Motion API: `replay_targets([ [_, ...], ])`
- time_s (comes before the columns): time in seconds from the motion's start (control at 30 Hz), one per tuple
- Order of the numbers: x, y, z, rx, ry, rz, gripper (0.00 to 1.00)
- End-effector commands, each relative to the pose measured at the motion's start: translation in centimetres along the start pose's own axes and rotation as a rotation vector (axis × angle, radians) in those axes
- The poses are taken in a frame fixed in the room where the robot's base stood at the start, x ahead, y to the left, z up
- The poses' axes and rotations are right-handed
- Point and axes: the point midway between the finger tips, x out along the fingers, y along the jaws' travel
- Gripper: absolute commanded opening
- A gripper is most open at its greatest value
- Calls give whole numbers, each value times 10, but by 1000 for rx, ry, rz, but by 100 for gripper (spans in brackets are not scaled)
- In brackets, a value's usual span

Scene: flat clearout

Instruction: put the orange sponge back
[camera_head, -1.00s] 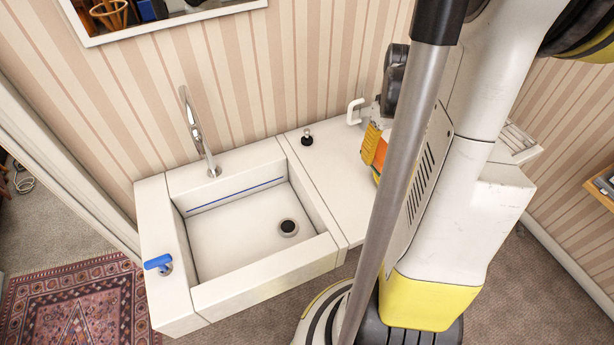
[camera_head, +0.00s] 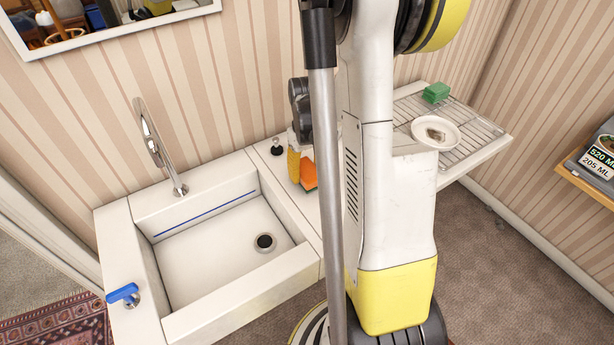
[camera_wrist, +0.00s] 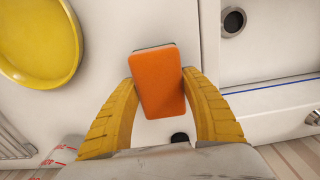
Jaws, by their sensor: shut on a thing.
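The orange sponge (camera_wrist: 158,82) is a small rounded block between the two yellow fingers of my gripper (camera_wrist: 160,95) in the wrist view. The fingers touch it on both sides, and my gripper is shut on it. In the head view the sponge (camera_head: 308,175) shows beside a yellow finger of my gripper (camera_head: 295,165), over the counter just right of the sink. My own arm and column hide most of the gripper there. A green sponge (camera_head: 436,92) lies on the wire drying rack (camera_head: 480,135) at the right.
The white sink (camera_head: 210,250) with its drain and tall tap (camera_head: 155,145) is at the left. A blue-handled valve (camera_head: 123,293) is on its left rim. A white dish (camera_head: 436,133) sits on the rack. A yellow plate (camera_wrist: 40,40) shows in the wrist view. A black-knobbed stopper (camera_head: 277,147) stands behind the sink.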

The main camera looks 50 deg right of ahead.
Motion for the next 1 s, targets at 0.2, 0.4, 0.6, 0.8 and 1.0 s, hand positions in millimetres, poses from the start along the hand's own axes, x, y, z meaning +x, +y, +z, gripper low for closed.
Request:
replay_targets([
  [0.2, 5, 0, 0, 0, 0, 0, 28],
  [0.4, 10, 0, 0, 0, 0, 0, 28],
  [0.6, 9, 0, 0, 0, 0, 0, 73],
  [0.8, 7, 0, 0, 0, 0, 0, 73],
  [1.0, -21, 0, 0, 0, 0, 0, 73],
])
